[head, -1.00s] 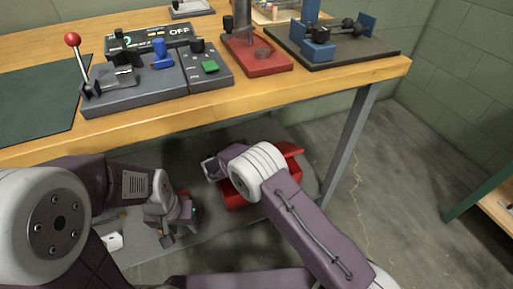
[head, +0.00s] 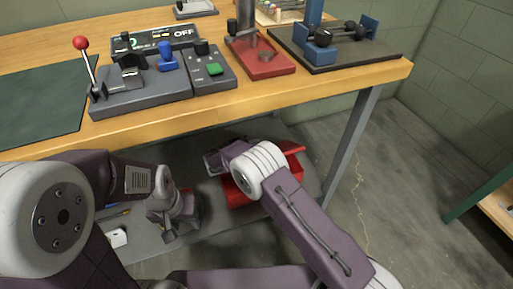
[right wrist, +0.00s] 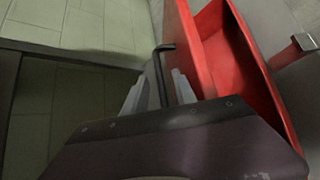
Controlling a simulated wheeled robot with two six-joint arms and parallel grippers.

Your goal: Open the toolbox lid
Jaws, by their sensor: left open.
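The red toolbox (head: 236,193) is on the grey lower shelf under the workbench. My right forearm and wrist cover much of it in the head view. In the right wrist view, a red panel, seemingly the lid (right wrist: 188,45), stands tilted beside the open red interior (right wrist: 245,62). My right gripper (right wrist: 162,92) is at the panel's left side. A thin dark bent bar (right wrist: 160,75), seemingly the handle, lies between its grey fingers; whether they press on it is unclear. My left gripper (head: 168,236) is open and empty, low over the shelf, left of the toolbox.
The wooden workbench (head: 240,103) overhangs the shelf. It carries a control panel (head: 140,92), a red-based stand (head: 262,62) and a dark-based blue fixture (head: 330,50). A bench leg (head: 352,150) stands right of the toolbox. A small white object (head: 117,238) lies at lower left.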

